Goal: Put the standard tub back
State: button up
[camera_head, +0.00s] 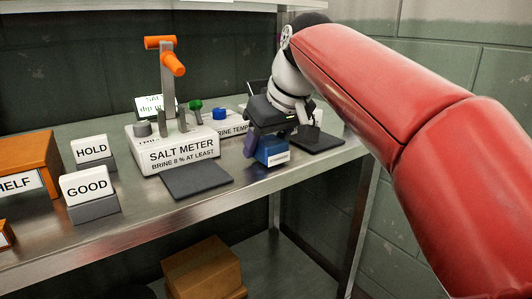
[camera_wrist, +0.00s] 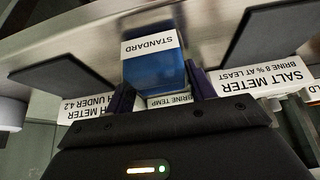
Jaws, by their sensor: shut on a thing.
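The standard tub is a small blue box with a white label reading STANDARD; it shows in the head view (camera_head: 271,151) and upside down in the wrist view (camera_wrist: 155,72). My gripper (camera_head: 263,145) is shut on the tub, with one dark finger on each side of it in the wrist view (camera_wrist: 158,88). The tub is near the shelf's front edge, in front of the BRINE TEMP block (camera_head: 232,125). I cannot tell whether its underside touches the shelf.
The SALT METER block (camera_head: 176,148) with an orange-handled post stands left, behind a dark pad (camera_head: 197,179). Another dark pad (camera_head: 318,144) lies right of the tub. HOLD (camera_head: 91,149) and GOOD (camera_head: 90,194) signs stand farther left. A cardboard box (camera_head: 203,270) sits below.

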jog(key=shift+r, duration=0.15)
jog(key=shift+f, duration=0.25)
jog(key=o, duration=1.1)
jog(key=shift+s+d+r, duration=0.1)
jog(key=shift+s+r, duration=0.05)
jog(key=shift+r, duration=0.35)
jog(key=p+v, duration=0.2)
jog(key=v, duration=0.9)
jog(key=shift+s+r+p, duration=0.1)
jog(key=shift+r+p, duration=0.1)
jog(key=shift+p, duration=0.1)
